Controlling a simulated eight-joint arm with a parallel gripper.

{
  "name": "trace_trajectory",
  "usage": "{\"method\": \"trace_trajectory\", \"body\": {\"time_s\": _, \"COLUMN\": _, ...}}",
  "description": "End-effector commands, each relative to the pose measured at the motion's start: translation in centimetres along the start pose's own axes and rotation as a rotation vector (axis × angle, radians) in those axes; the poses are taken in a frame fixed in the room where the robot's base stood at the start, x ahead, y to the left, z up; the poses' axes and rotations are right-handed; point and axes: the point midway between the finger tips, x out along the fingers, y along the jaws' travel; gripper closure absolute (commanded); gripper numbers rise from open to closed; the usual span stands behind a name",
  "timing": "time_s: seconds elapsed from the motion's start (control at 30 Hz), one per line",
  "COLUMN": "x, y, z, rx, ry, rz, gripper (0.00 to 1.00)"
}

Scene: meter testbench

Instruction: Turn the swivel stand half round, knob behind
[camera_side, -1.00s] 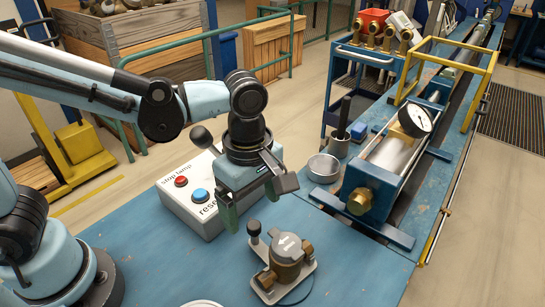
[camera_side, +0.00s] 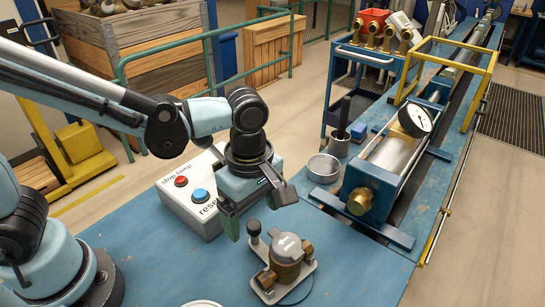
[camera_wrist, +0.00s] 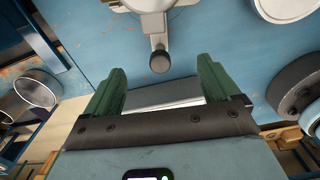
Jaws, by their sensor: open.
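The swivel stand (camera_side: 305,268) is a pale plate on the blue bench, carrying a brass-coloured meter (camera_side: 287,250) with a white arrow on its cap. Its black knob (camera_side: 254,228) stands upright at the stand's far-left end, towards my gripper. In the wrist view the knob (camera_wrist: 160,62) shows at the end of the stand's arm, near the middle between my fingers. My gripper (camera_side: 250,212) has green fingers, points down and is open and empty. It is above and just behind the knob, apart from it. The wrist view shows my gripper (camera_wrist: 160,84) too.
A white box (camera_side: 178,207) with a red and a blue button stands close behind my gripper. A white round dish (camera_side: 203,303) shows at the front edge.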

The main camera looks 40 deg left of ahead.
Motion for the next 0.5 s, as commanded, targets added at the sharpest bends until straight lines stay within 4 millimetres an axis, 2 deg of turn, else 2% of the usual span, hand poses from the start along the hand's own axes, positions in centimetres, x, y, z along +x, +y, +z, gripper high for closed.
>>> {"method": "trace_trajectory", "body": {"time_s": 0.5, "x": 1.4, "y": 0.0, "z": 0.0, "rx": 0.0, "ry": 0.0, "rz": 0.0, "gripper": 0.11}}
